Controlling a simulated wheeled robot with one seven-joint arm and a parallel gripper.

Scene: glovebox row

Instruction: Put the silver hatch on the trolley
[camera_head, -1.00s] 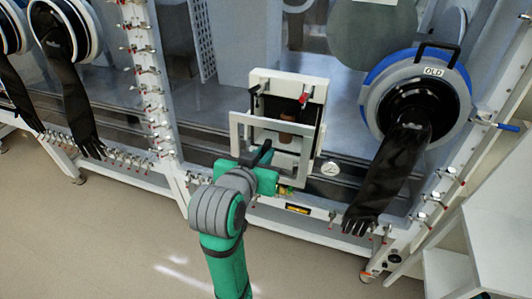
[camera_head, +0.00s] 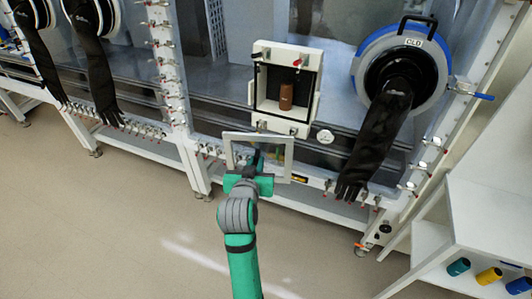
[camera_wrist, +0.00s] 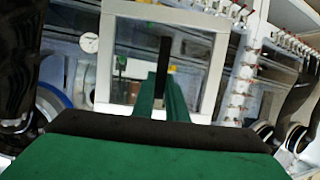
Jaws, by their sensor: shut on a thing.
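The silver hatch (camera_head: 258,136) is a square light-grey frame with a see-through pane. My gripper (camera_head: 257,163) is shut on it and holds it upright in front of the glovebox, below and left of the open port. In the wrist view the hatch (camera_wrist: 104,60) fills the middle, with my gripper's green fingers (camera_wrist: 163,90) at its pane; the exact grip point is hard to see. A white shelved stand (camera_head: 490,215), which looks like the trolley, is at the right edge of the head view, well apart from the hatch.
The open port (camera_head: 260,105) has a brown bottle (camera_head: 286,97) inside. A black glove (camera_head: 375,140) hangs from a blue-rimmed ring between port and stand. Blue, yellow and teal containers (camera_head: 488,276) sit on the stand's lower shelf. The floor (camera_head: 120,220) in front is clear.

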